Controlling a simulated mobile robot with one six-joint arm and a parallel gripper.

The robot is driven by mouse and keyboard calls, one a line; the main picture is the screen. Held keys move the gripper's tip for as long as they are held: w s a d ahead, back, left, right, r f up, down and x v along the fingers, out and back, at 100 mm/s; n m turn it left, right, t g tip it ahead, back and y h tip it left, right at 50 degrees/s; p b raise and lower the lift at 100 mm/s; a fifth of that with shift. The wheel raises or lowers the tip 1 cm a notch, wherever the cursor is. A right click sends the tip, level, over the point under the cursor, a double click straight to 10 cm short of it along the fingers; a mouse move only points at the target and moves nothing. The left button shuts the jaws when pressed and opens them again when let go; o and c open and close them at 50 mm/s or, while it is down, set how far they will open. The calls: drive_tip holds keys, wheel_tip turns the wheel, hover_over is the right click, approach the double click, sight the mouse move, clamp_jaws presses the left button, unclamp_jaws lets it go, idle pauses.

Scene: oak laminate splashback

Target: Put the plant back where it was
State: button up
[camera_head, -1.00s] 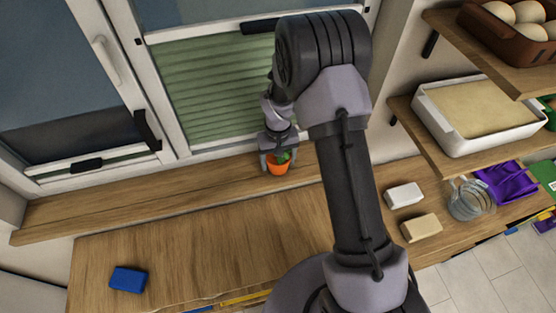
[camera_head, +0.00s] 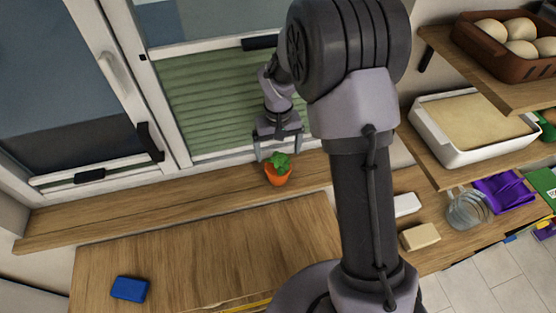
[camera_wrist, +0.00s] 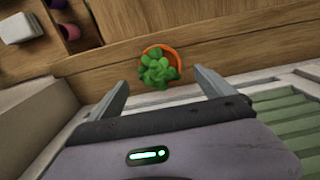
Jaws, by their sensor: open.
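The plant (camera_head: 279,170) is a green succulent in an orange pot. It stands upright on the wooden window sill (camera_head: 130,207) in front of the green blind. My gripper (camera_head: 278,150) is open and empty, behind and above the plant on the window side. In the wrist view the plant (camera_wrist: 159,68) lies just beyond the fingertips and between their lines. The gap between my gripper (camera_wrist: 163,80) and the pot is clear, and neither finger appears to touch it.
A blue block (camera_head: 130,289) lies on the counter at the left. White (camera_head: 406,204) and beige (camera_head: 419,237) blocks, a glass jug (camera_head: 467,210) and a purple item (camera_head: 503,194) are at the right. Shelves above hold a white tray (camera_head: 448,144) and a brown crate (camera_head: 480,55). The middle counter is clear.

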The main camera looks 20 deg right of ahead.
drive_tip(key=s+a+r+m+t, duration=0.1)
drive_tip(key=s+r, duration=0.2)
drive_tip(key=r, duration=0.4)
drive_tip(key=s+r+m+t, duration=0.1)
drive_tip(key=s+r, duration=0.2)
drive_tip(key=r, duration=0.5)
drive_tip(key=s+a+r+m+t+y, duration=0.1)
drive_tip(key=s+r, duration=0.3)
drive_tip(key=s, duration=0.5)
drive_tip(key=s+a+r+m+t+y, duration=0.1)
drive_tip(key=s+r, duration=0.3)
drive_tip(key=s, duration=0.5)
drive_tip(key=shift+s+a+t, duration=0.15)
drive_tip(key=shift+a+t, duration=0.3)
drive_tip(key=shift+t, duration=0.45)
drive_tip(key=shift+f, duration=0.1)
wheel_tip(320, 180, down, 19)
drive_tip(key=b, duration=1.8)
drive_tip(key=shift+r+b, duration=0.2)
drive_tip(key=shift+b, duration=0.15)
